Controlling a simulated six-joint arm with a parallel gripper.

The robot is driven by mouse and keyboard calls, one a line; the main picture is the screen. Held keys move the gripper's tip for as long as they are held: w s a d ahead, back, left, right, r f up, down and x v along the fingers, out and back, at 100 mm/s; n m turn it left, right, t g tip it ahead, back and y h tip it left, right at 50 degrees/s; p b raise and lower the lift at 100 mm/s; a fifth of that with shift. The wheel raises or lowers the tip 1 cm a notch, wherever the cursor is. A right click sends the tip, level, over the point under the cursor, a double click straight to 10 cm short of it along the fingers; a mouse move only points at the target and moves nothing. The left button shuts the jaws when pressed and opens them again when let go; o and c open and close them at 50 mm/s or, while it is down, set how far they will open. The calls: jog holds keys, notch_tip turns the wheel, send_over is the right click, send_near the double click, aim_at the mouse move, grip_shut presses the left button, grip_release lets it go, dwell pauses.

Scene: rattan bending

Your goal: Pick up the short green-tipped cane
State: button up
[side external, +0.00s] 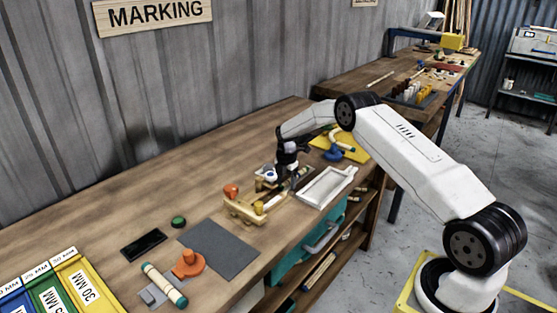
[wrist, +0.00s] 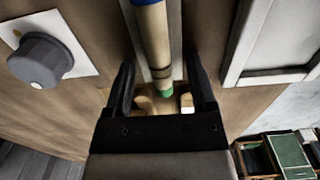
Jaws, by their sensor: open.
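In the wrist view, a light wooden cane (wrist: 152,38) with a dark band and a green tip (wrist: 165,88) runs from the top edge down between my fingers. My gripper (wrist: 161,78) is open, with one finger on each side of the cane. I see a gap on both sides near the tip. The cane's far end is cut off by the frame. In the side external view, my gripper (side external: 288,172) points down low over the bench, left of a white tray (side external: 325,188). The cane is mostly hidden there by the gripper.
A grey knob (wrist: 36,61) on a white plate stands close to my gripper. A wooden fixture (side external: 246,211) with an orange knob is nearby. A cane with green ends (side external: 163,285) lies at the front left. A dark grey mat (side external: 219,249) is bare.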

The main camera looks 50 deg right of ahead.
grip_shut()
jog(key=shift+r, duration=0.1)
jog(key=shift+r, duration=1.35)
jog(key=shift+s+r, duration=0.15)
jog(key=shift+r, duration=0.15)
jog(key=s+a+r, duration=0.4)
jog(key=s+r, duration=0.5)
jog(key=s, duration=0.4)
jog(key=shift+a+r, duration=0.25)
jog(key=shift+a, duration=0.15)
